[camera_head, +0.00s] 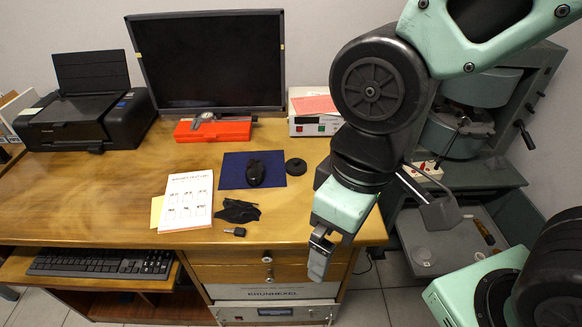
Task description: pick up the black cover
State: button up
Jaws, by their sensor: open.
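A crumpled black piece (238,211), which looks like a soft cover, lies on the wooden desk just below the blue mat, right of the white printed sheet. A round black disc (296,167) lies flat at the right edge of the mat; I cannot tell for sure which of the two is the cover. My gripper (319,262) points down at the desk's front right edge, in front of the drawers. It is right of and nearer than both black things, open, and touches neither. Its fingers overlap in this view, so the gap between them is hard to see.
A small dark key-like object (235,231) lies near the front edge. A monitor (210,62), red case (214,131) and printer (85,118) stand behind. The desk's left middle is clear.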

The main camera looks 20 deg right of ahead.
aim_at(293, 166)
jog(key=i+j+z, duration=0.35)
jog(key=j, duration=0.25)
jog(key=i+j+z, duration=0.15)
jog(key=i+j, duration=0.05)
jog(key=j, duration=0.1)
